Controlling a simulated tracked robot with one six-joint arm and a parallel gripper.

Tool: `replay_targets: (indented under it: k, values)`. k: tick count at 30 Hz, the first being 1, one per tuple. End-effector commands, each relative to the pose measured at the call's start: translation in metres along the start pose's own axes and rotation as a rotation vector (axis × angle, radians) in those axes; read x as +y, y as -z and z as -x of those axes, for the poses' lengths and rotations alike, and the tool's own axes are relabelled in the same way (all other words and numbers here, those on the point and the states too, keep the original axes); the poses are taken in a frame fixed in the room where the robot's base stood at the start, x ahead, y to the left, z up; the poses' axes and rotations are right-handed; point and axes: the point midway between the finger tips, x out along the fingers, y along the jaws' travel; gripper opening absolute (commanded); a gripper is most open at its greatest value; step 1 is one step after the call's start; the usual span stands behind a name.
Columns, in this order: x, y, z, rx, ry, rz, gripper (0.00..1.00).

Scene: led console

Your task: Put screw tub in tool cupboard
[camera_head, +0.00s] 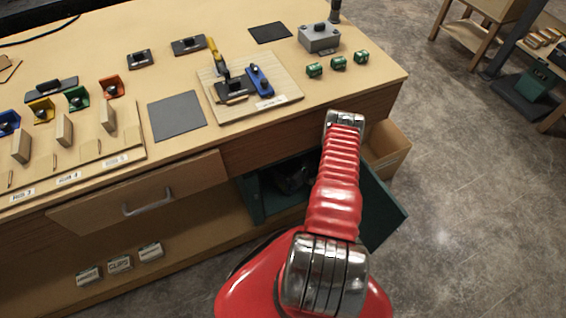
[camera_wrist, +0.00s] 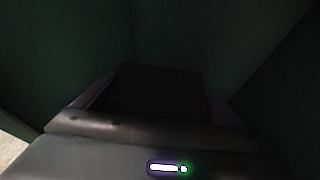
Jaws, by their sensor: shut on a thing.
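The tool cupboard (camera_head: 257,203) is a dark green box under the bench, with its door (camera_head: 381,207) swung open to the right. My red arm reaches down to it, and my gripper (camera_head: 292,180) is a dark shape inside the opening. In the wrist view, dark green walls surround the gripper. It is shut on a dark, boxy thing (camera_wrist: 158,92), taken to be the screw tub. Its label cannot be read, and the dark hides whether it touches the cupboard floor.
Several small labelled boxes, one a CLIPS box (camera_head: 120,264), stand on the low shelf at left. A drawer (camera_head: 140,195) with a metal handle is left of the cupboard, partly out. An open wooden bin (camera_head: 388,150) is behind the door.

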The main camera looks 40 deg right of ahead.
Motion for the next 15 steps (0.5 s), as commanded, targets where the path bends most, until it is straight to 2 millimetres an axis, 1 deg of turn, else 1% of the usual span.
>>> replay_targets:
  k: [11,15]
  values:
    - [-0.0018,-0.0003,-0.0009,-0.005,0.001,0.003,0.28]
    - [-0.0017,0.004,-0.0026,-0.005,0.001,0.003,0.28]
